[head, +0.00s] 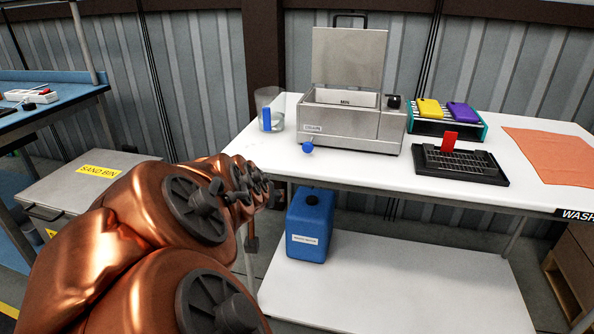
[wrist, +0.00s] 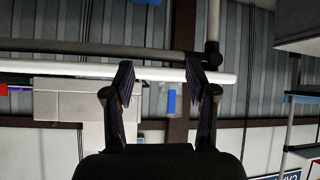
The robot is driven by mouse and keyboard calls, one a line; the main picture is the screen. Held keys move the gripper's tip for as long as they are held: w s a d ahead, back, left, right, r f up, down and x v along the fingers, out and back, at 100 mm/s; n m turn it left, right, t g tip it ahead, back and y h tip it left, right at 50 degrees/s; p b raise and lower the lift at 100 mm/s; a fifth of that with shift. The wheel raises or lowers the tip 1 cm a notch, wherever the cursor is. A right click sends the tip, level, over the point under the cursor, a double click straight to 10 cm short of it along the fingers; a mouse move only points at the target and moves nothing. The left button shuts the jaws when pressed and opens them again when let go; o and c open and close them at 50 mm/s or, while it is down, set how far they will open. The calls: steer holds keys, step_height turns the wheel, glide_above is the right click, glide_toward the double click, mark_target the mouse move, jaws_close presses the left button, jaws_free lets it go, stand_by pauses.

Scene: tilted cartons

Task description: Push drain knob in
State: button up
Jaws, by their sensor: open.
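The drain knob (head: 307,148) is a small blue ball at the lower front left of the metal bath (head: 345,128). The bath stands on the white table with its lid up. It appears standing out from the front wall; how far is hard to tell. My gripper (wrist: 160,68) is open and empty in the wrist view, its two dark fingers apart. That view is upside down and shows the bath (wrist: 85,105) on the left. I cannot make out the knob there. In the head view my copper arm hides most of the gripper, below the table's front edge.
A glass beaker (head: 269,110) with a blue item stands left of the bath. A rack with yellow and purple cases (head: 445,110) and a black tray (head: 460,166) with a red piece are right. A blue jug (head: 309,225) stands on the lower shelf (head: 400,285).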

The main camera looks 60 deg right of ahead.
mark_target(307, 148)
steer(key=d+m+h+b, duration=0.1)
steer(key=d+h+b, duration=0.1)
steer(key=d+b, duration=0.1)
steer(key=d+r+m+h+b, duration=0.1)
steer(key=d+h+b, duration=0.1)
steer(key=d+b, duration=0.2)
steer(key=d+t+h+b, duration=0.1)
steer(key=d+h+b, duration=0.1)
steer(key=d+b, duration=0.1)
steer(key=shift+s+d+r+m+h, duration=0.1)
steer(key=shift+s+d+m+h, duration=0.1)
steer(key=shift+d, duration=0.2)
steer(key=shift+s+d+r+m+h, duration=0.1)
steer(key=shift+d+m+h, duration=0.1)
steer(key=shift+d, duration=0.2)
steer(key=shift+h, duration=0.6)
steer(key=shift+r+b+x, duration=0.2)
steer(key=shift+b+x, duration=0.1)
steer(key=shift+x, duration=1.15)
steer(key=shift+r+b+x, duration=0.25)
steer(key=shift+b+x, duration=0.1)
steer(key=shift+x, duration=1.1)
steer(key=shift+r+b+x, duration=0.2)
steer(key=shift+b+x, duration=0.1)
steer(key=shift+x, duration=1.1)
jaws_close()
